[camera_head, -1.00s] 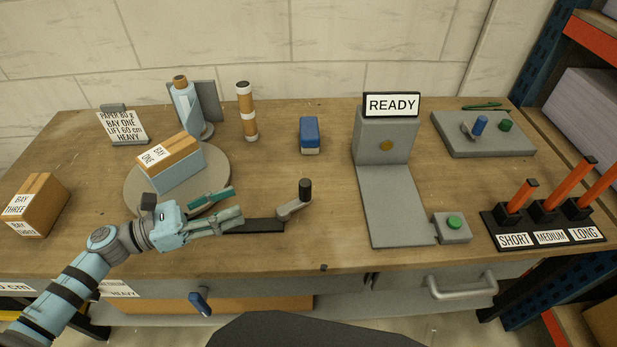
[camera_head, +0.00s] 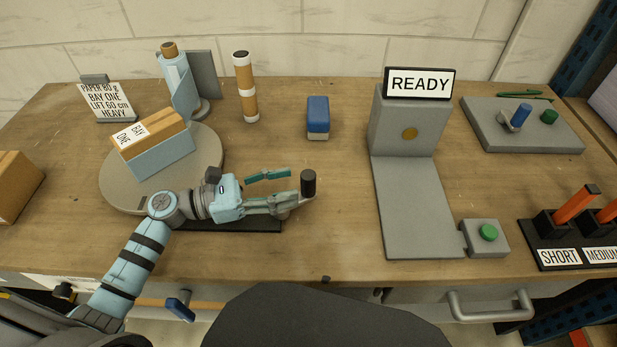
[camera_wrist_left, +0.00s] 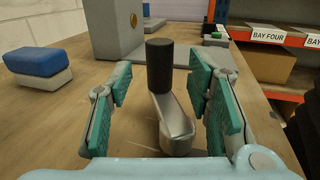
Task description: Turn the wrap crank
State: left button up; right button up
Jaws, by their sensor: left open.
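The wrap crank (camera_head: 297,202) is a grey arm with an upright black knob (camera_head: 308,183) on the bench, at the right end of a dark base bar (camera_head: 250,226). In the left wrist view the black knob (camera_wrist_left: 160,66) stands between my fingers, with the grey crank arm (camera_wrist_left: 176,125) running toward me below it. My left gripper (camera_head: 284,188) is open with green pads, and its fingertips reach close to the knob. The pads (camera_wrist_left: 165,95) show clear space on both sides of the knob. My right gripper is not in view.
A round turntable (camera_head: 120,193) carries a blue block with a brown BAY ONE pack (camera_head: 152,133). A blue-and-white block (camera_head: 318,117) and striped post (camera_head: 245,88) stand behind. Right are the grey READY station (camera_head: 412,215), a green button (camera_head: 488,232) and orange-handled tools (camera_head: 575,204).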

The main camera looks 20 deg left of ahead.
aim_at(309, 181)
pick_arm(q)
jog(key=x, duration=0.5)
jog(key=shift+w+d, duration=0.2)
jog(key=shift+d, duration=0.15)
grip_shut()
